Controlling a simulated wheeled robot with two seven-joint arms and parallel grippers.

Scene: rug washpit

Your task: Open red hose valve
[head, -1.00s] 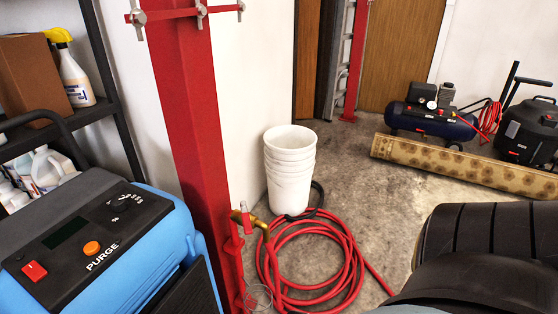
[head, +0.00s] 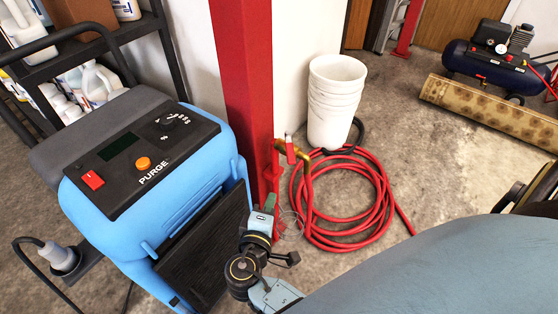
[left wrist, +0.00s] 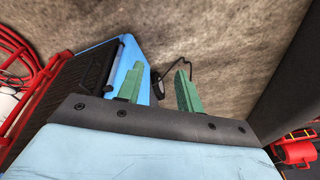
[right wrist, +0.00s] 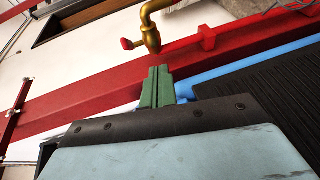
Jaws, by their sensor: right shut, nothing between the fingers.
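The brass hose tap (head: 306,165) with its red handle (head: 290,149) is on a red bracket beside the red post (head: 243,95). Its curved brass spout (right wrist: 150,22) and a small red part (right wrist: 127,44) show in the right wrist view. My right gripper (head: 270,202) is below the tap and slightly left of it, apart from the handle. Its green fingers (right wrist: 157,86) are shut together and empty, pointing toward the spout.
A blue PURGE machine (head: 200,165) stands close left of my right gripper. A coiled red hose (head: 375,225) lies on the floor right of the post, with stacked white buckets (head: 335,105) behind it. A rolled rug (head: 490,110) and compressor (head: 490,65) are farther back.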

